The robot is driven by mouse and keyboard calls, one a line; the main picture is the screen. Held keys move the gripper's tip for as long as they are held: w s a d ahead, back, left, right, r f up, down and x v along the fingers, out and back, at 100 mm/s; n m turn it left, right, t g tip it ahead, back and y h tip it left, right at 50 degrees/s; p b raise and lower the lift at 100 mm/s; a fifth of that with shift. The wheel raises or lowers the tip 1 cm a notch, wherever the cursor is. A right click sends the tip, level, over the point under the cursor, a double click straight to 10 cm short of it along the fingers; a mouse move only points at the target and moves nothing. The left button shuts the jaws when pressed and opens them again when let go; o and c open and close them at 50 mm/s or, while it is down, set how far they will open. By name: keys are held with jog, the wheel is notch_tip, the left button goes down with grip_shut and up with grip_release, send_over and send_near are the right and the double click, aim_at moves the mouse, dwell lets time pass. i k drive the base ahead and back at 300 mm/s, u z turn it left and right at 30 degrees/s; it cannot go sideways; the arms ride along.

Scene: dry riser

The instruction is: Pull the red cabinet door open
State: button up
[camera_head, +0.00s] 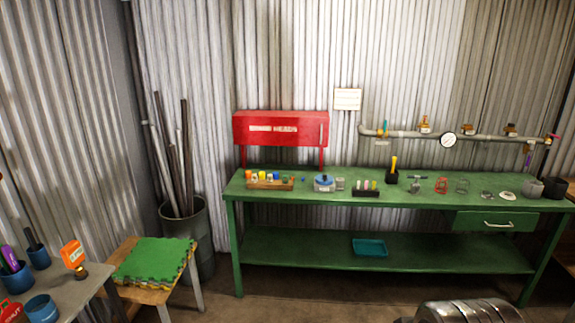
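The red cabinet (243,132) stands on thin red legs at the back left of the green workbench, against the corrugated wall. Its front door looks closed. The door has a pale lettered label (273,128) across its middle and a small upright handle (321,133) near its right edge. My gripper is not in view, so its distance from the cabinet cannot be told.
The green workbench (400,203) carries a wooden rack (270,183), a blue round device (324,183) and several small items. A pipe with valves (405,134) runs behind. A bin (187,235) of long rods stands left. Floor shows in front.

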aim_at(250, 128)
jog(key=u, duration=0.15)
jog(key=i, duration=2.25)
jog(key=u, duration=0.4)
jog(key=i, duration=1.4)
jog(key=u, duration=0.3)
